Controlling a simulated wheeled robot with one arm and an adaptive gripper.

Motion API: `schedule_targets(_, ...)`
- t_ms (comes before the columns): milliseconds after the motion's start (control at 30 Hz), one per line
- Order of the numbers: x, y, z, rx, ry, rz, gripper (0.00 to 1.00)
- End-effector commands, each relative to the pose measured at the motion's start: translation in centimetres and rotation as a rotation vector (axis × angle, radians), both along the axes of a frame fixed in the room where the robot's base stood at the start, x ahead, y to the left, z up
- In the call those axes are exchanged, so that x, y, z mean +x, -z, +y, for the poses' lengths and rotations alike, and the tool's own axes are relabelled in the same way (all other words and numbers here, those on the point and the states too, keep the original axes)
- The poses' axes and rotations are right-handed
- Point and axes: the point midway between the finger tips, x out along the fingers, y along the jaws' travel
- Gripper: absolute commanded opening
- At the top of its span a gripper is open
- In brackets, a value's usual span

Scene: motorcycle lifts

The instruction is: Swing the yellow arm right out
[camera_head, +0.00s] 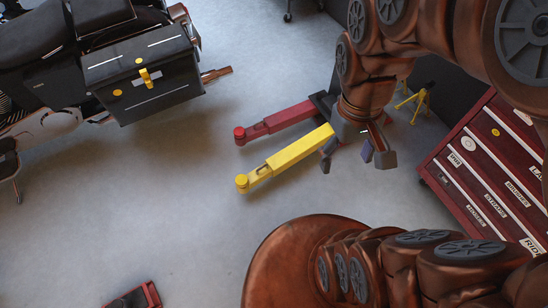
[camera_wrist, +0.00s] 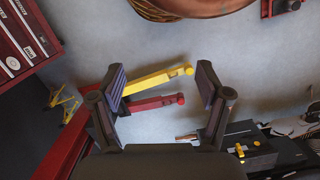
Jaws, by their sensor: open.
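The yellow arm (camera_head: 295,153) is a long bar low above the floor in the head view. It points down-left to a round yellow pad at its tip. The red arm (camera_head: 277,122) lies beside it, roughly parallel and a little apart. Both lead back toward a dark base (camera_head: 321,101), partly hidden by my arm. My gripper (camera_head: 354,160) is open and empty, above the base end of the yellow arm. In the wrist view, the yellow arm (camera_wrist: 152,79) and red arm (camera_wrist: 150,103) show between the spread fingers (camera_wrist: 160,80). I see no contact with the yellow arm.
A black motorcycle with a case (camera_head: 145,75) stands at upper left. A red labelled drawer cabinet (camera_head: 480,165) stands at right. A yellow stand (camera_head: 415,101) is behind my arm. A small red item (camera_head: 134,297) lies at bottom left. The floor left of the yellow arm is clear.

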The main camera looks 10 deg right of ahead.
Motion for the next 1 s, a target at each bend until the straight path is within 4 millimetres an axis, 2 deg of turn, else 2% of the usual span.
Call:
schedule_targets(33,1.5,1.9,-0.3,-0.002,-0.028,0.004,0.85)
schedule_targets(200,6.4,5.0,-1.2,-0.008,-0.142,-0.001,1.0)
schedule_targets(467,14.1,10.6,-2.7,-0.019,-0.329,-0.007,1.0)
schedule_targets(667,19.8,15.7,-3.7,-0.025,-0.48,-0.004,1.0)
schedule_targets(1000,28.7,26.3,-5.1,-0.025,-0.759,0.011,1.0)
